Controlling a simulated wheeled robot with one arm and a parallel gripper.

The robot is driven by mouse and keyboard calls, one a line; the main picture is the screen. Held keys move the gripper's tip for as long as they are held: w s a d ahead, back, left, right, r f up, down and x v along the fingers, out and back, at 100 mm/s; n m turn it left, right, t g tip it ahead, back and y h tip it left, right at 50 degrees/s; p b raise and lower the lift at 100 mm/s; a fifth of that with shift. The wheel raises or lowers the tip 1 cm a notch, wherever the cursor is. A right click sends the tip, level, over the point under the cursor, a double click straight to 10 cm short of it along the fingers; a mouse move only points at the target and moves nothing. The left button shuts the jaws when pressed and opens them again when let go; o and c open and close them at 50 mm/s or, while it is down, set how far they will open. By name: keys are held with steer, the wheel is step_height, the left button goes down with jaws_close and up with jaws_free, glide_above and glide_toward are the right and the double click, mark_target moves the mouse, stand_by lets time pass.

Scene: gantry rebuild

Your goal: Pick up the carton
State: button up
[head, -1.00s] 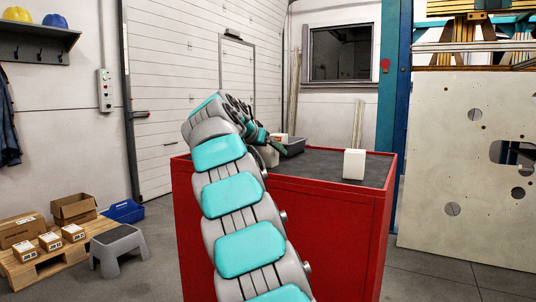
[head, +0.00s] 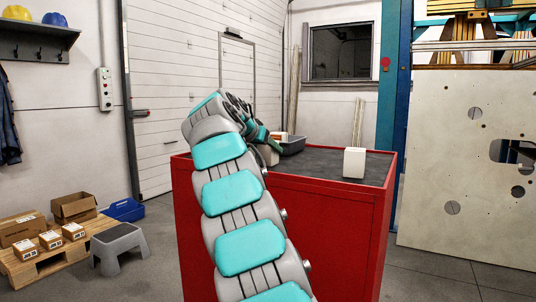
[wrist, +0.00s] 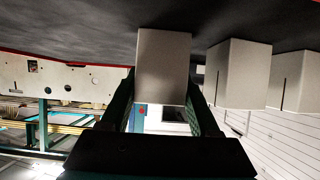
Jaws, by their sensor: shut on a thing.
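The wrist view is upside down, with the dark worktop at the top. My gripper (wrist: 164,105) is shut on a plain off-white carton (wrist: 163,62), with one dark finger along each side of it. I cannot tell whether the carton touches the worktop. In the head view my arm hides most of the gripper, and a pale piece of a box (head: 268,155) shows beside it at the worktop's left part.
Two similar pale boxes (wrist: 238,73) (wrist: 297,80) stand beside the held one in the wrist view. A white box (head: 354,162) stands at the right of the red cabinet (head: 335,225).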

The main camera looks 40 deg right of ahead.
jaws_close()
steer(key=shift+r, duration=0.2)
steer(key=shift+r+p, duration=0.35)
steer(key=shift+r, duration=1.2)
